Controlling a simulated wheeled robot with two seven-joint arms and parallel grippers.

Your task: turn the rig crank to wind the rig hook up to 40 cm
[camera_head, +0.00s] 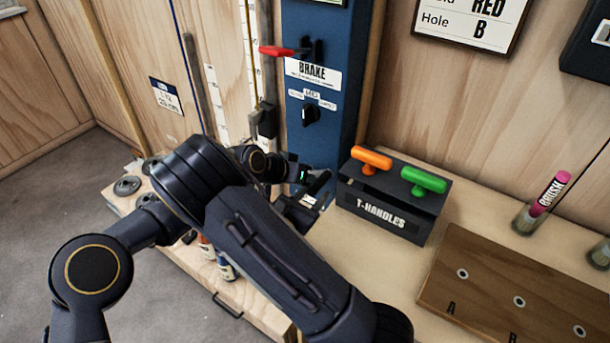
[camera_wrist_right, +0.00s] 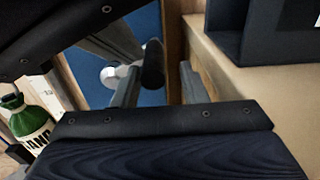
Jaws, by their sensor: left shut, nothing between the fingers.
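The rig's blue column (camera_head: 318,140) stands at the back, with a red brake lever (camera_head: 283,51) and a black switch (camera_head: 310,115). The crank is mostly hidden by my arm in the head view. In the right wrist view, its dark grip (camera_wrist_right: 152,65) and silver hub (camera_wrist_right: 110,77) show before the blue column. My right gripper (camera_head: 308,194) is low at the column's foot. Its fingers look apart, with the crank grip between or just beyond them; contact is unclear. I cannot make out the hook. My left arm (camera_head: 90,270) enters from the left; its gripper is hidden.
A T-handles box (camera_head: 385,218) with orange and green handles stands close right of my right gripper. A wooden board (camera_head: 500,290) lies farther right. White scales (camera_head: 215,100) are on the wall.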

